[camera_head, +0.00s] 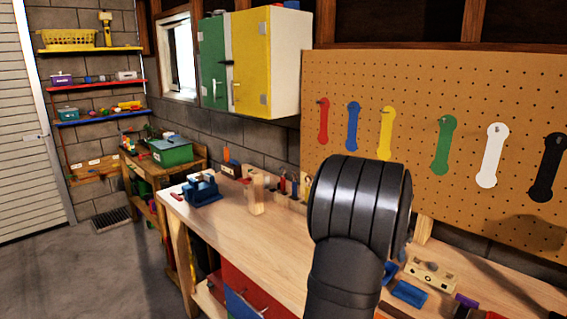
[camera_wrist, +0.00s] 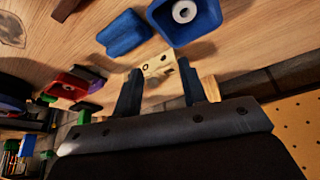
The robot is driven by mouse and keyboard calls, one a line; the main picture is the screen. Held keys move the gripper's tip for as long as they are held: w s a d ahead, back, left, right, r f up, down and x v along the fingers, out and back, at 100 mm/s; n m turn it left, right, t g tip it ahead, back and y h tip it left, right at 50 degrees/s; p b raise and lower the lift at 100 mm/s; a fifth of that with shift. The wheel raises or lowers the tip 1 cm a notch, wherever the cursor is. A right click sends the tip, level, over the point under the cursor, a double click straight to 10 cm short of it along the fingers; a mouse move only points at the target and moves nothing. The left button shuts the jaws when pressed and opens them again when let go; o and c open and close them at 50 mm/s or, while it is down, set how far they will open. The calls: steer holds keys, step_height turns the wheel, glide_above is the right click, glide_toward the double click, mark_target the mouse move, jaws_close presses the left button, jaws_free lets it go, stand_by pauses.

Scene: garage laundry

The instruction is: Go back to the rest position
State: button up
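My gripper (camera_wrist: 159,68) shows in the wrist view with its two dark fingers apart and nothing visibly held between them. A pale wooden block with holes (camera_wrist: 157,66) appears beyond the fingertips. In the head view my black arm rises in front of the workbench (camera_head: 235,232), and it hides the gripper and part of the bench top.
A blue vise (camera_head: 203,190) and an upright wooden block (camera_head: 257,196) stand on the bench left of my arm. Right of it lie a holed wooden block (camera_head: 432,272) and a blue piece (camera_head: 408,293). A pegboard (camera_head: 430,80) with coloured hanging tools stands behind.

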steer(key=w+a+f+m+g, duration=0.1)
steer(key=w+a+m+g, duration=0.1)
steer(key=w+a+m, duration=0.3)
steer(key=shift+w+a+f+h, duration=0.35)
steer(key=shift+w+a, duration=0.65)
steer(key=shift+a, duration=1.2)
steer(key=shift+o, duration=0.3)
steer(key=o, duration=1.1)
steer(key=shift+o, duration=0.9)
steer(key=s+d+r+n+t+y, duration=0.1)
steer(key=s+d+r+n, duration=0.3)
steer(key=s+d, duration=0.2)
steer(key=shift+s+r+t, duration=0.15)
steer(key=shift+s+t, duration=0.15)
steer(key=shift+s, duration=0.85)
steer(key=s+d+r+n+t, duration=0.25)
steer(key=s+n, duration=0.25)
steer(key=s, duration=0.3)
steer(key=x, duration=0.9)
steer(key=shift+s+d+f+g, duration=0.3)
steer(key=shift+d+g, duration=0.15)
